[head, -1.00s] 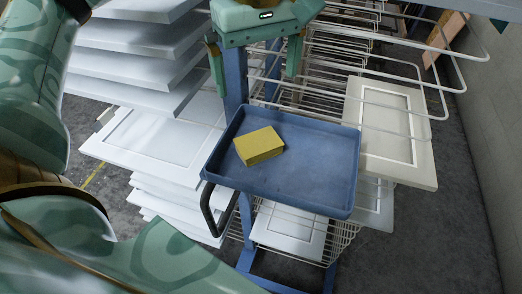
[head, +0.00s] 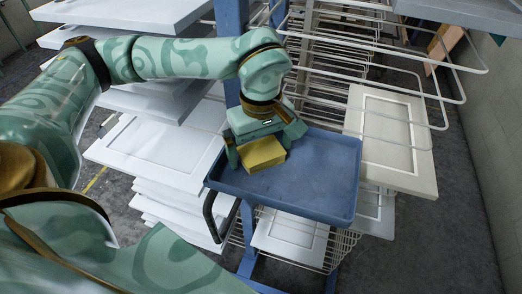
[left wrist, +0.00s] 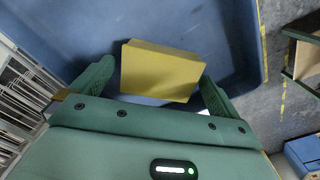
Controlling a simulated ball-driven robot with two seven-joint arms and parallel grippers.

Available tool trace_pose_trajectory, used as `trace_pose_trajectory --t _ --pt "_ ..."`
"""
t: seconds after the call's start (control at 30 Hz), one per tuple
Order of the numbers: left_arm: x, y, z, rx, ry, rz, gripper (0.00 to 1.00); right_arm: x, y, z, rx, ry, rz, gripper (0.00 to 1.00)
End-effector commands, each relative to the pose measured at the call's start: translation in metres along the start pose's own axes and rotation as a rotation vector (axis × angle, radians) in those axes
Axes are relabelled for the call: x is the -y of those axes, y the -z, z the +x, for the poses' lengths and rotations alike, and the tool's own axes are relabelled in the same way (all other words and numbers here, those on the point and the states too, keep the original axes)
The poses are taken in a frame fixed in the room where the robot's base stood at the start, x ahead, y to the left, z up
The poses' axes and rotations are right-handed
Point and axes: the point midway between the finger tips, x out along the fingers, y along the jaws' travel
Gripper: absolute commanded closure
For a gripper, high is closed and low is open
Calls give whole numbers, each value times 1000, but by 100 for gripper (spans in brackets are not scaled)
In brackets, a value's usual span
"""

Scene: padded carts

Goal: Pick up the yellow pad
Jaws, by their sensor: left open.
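The yellow pad (head: 262,154) is a small block in the blue tray (head: 318,178), towards its left end. My left gripper (head: 264,148) is over the tray at the pad, its fingers on either side of it. In the left wrist view the pad (left wrist: 160,72) lies between and just beyond the open fingertips of my left gripper (left wrist: 158,80). A gap shows on the left side of the pad; the right finger looks very close to it, and I cannot tell whether it touches. My right gripper is not in view.
White panels (head: 155,150) are stacked on a rack at the left. A cream panel (head: 392,135) and wire racks (head: 345,50) stand right and behind the tray. A black handle (head: 210,215) is at the tray's left front. The tray's right half is empty.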

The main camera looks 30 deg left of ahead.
Motion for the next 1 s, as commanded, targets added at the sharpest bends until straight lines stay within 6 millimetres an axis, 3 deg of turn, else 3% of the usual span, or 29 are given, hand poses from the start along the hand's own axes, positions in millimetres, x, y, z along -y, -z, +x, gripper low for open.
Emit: trace_pose_trajectory --t 0.17,0.33,0.77,0.93,1.0 --pt "0 0 1 0 -1 0 0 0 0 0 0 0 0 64" --pt "0 0 0 0 0 0 41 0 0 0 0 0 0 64" --pt "-1 0 -6 -2 -2 0 45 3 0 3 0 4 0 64" --pt "-2 1 -32 -5 -8 1 45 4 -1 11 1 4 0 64" --pt "3 -15 -48 -4 -8 7 45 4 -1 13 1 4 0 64"
